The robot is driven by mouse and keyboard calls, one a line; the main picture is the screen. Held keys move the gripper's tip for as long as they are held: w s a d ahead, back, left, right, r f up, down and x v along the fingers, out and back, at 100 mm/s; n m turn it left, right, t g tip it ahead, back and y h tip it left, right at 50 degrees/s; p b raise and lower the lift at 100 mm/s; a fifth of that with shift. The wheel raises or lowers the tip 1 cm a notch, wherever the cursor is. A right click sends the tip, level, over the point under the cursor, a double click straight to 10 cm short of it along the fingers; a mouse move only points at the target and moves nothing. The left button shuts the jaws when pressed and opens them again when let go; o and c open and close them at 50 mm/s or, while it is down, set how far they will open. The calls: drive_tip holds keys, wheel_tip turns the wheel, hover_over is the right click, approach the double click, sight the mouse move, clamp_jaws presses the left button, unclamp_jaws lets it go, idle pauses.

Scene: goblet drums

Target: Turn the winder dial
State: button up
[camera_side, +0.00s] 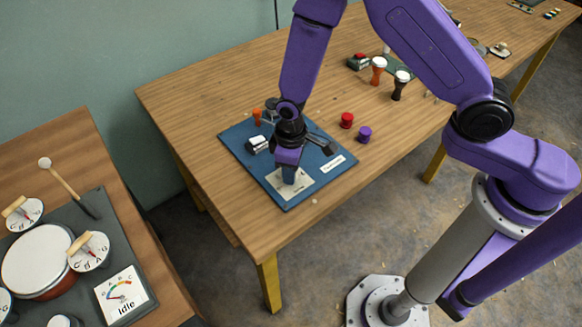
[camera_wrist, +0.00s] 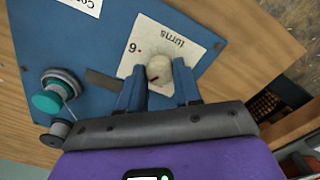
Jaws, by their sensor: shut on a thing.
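The winder dial (camera_wrist: 159,69) is a small beige knob with a dark red mark on it. It stands on a pale card (camera_wrist: 160,45) printed with "turns" and a 6, seen upside down in the wrist view. The card lies on a blue board (camera_wrist: 90,50). My gripper (camera_wrist: 159,78) has its two blue fingers on either side of the dial, shut on it. In the side view my gripper (camera_side: 289,176) points down over the card (camera_side: 303,184) near the board's front edge, and it hides the dial there.
Red (camera_side: 347,120) and purple (camera_side: 364,134) spools stand right of the board. Goblet drums (camera_side: 378,72) stand farther back. A separate table at left holds a drum (camera_side: 37,260) and an "Idle" gauge (camera_side: 125,295).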

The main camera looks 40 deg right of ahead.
idle(0.3)
drive_tip(key=o, duration=1)
drive_tip(key=shift+o, duration=0.2)
wheel_tip(320, 180, up, 18)
drive_tip(key=shift+f, duration=0.25)
drive_tip(key=s+d+r+n, duration=0.2)
drive_tip(key=s+d, duration=0.6)
drive_tip(key=s, duration=0.3)
drive_tip(key=s+d+r+n, duration=0.3)
drive_tip(key=s+d, duration=0.5)
drive_tip(key=s, duration=0.3)
drive_tip(key=shift+s+r, duration=0.35)
